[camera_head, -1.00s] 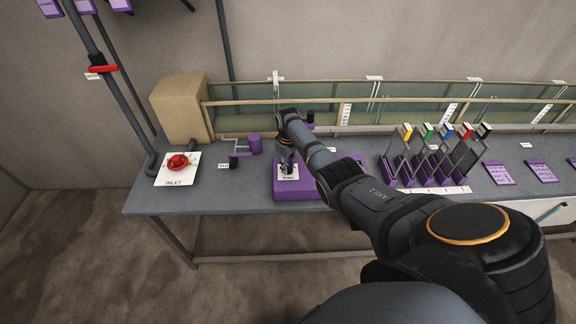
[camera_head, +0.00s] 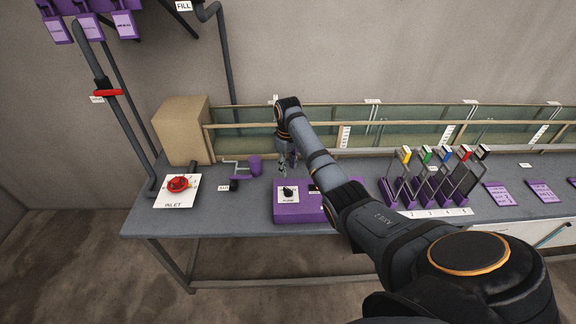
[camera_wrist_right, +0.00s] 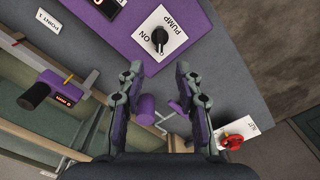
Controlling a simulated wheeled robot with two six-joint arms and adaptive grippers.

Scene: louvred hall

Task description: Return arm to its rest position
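My right arm (camera_head: 320,165) reaches from the lower right across the bench. My right gripper (camera_head: 288,163) hangs fingers down behind the purple pump box (camera_head: 300,213), apart from it. In the wrist view my right gripper (camera_wrist_right: 159,72) has its two fingers spread, with nothing held between them. The black pump knob (camera_head: 288,191) sits on a white plate on the box; it also shows in the wrist view (camera_wrist_right: 159,37), beyond the fingertips, beside the words PUMP and ON. My left gripper is not in view.
A red valve wheel (camera_head: 178,184) on the INLET plate and a purple crank piece (camera_head: 255,165) stand left of the box. Several purple holders with framed plates (camera_head: 430,180) stand to the right. A long glass-walled channel (camera_head: 400,132) runs along the back.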

